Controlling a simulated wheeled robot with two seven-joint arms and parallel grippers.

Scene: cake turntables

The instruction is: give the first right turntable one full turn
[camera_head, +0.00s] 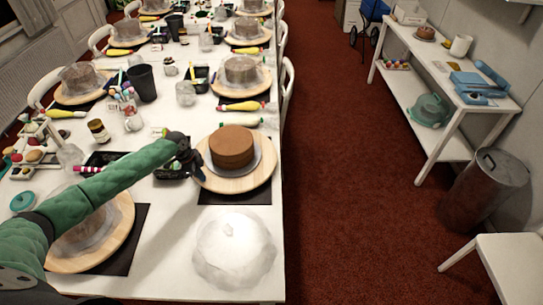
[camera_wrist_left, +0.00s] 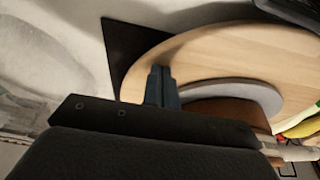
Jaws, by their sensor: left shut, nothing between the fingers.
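The first right turntable (camera_head: 238,186) is a round pale wooden disc on a black mat (camera_head: 238,198) at the table's right edge. A brown cake (camera_head: 232,146) stands on a grey board in its middle. In the left wrist view the turntable (camera_wrist_left: 205,52) fills the upper right, with the cake (camera_wrist_left: 220,108) partly hidden behind my gripper. My left gripper (camera_head: 197,170) is at the turntable's left side. Its fingers (camera_wrist_left: 162,72) are shut and empty, over the wood near the rim. I cannot tell whether they touch it. My right gripper is not in view.
A clear dome cover (camera_head: 234,246) stands in front of the turntable. A black tray (camera_head: 100,158) lies to the left, partly behind my arm. Another turntable (camera_head: 120,225) is at the near left, partly under my arm.

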